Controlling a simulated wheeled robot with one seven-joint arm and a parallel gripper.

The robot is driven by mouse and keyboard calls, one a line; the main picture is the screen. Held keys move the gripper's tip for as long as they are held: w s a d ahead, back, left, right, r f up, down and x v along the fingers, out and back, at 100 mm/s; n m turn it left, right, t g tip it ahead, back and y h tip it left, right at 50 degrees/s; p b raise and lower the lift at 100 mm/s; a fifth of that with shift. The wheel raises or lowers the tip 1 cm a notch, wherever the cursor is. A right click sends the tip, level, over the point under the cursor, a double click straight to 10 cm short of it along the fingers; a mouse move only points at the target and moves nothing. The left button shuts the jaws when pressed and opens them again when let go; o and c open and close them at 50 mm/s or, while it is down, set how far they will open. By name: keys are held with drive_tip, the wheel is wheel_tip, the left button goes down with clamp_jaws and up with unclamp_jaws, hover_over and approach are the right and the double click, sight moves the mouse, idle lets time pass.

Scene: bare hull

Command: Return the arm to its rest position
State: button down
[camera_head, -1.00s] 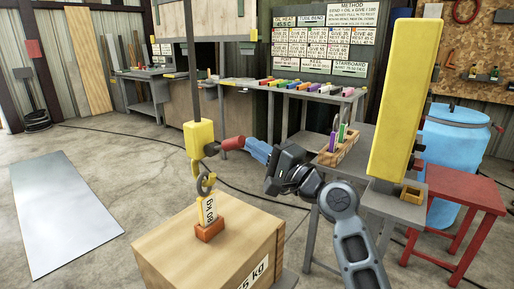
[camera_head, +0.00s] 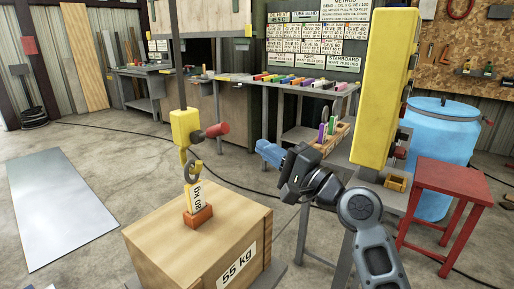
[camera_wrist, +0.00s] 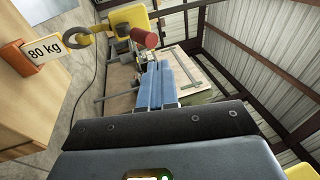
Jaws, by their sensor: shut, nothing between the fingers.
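My gripper (camera_head: 266,150) has blue fingers, which are shut and empty. It is in mid-air right of the yellow hoist block (camera_head: 185,127) and its red cylinder (camera_head: 217,131), with a clear gap to the cylinder. The fingers also show shut in the wrist view (camera_wrist: 168,84), with the red cylinder (camera_wrist: 144,38) beyond them to the upper left. My dark arm bends down to the lower right in the head view.
A hook (camera_head: 193,172) hangs above a wooden crate (camera_head: 165,245) marked 55 kg. An orange block with an 80 kg tag (camera_head: 198,215) is at the hook. A yellow column (camera_head: 374,85), a red stool (camera_head: 452,180) and a blue barrel (camera_head: 440,130) stand right.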

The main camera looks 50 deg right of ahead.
drive_tip(key=v, duration=0.3)
drive_tip(key=b+v, duration=0.1)
drive_tip(key=v, duration=0.1)
drive_tip(key=shift+r, duration=0.25)
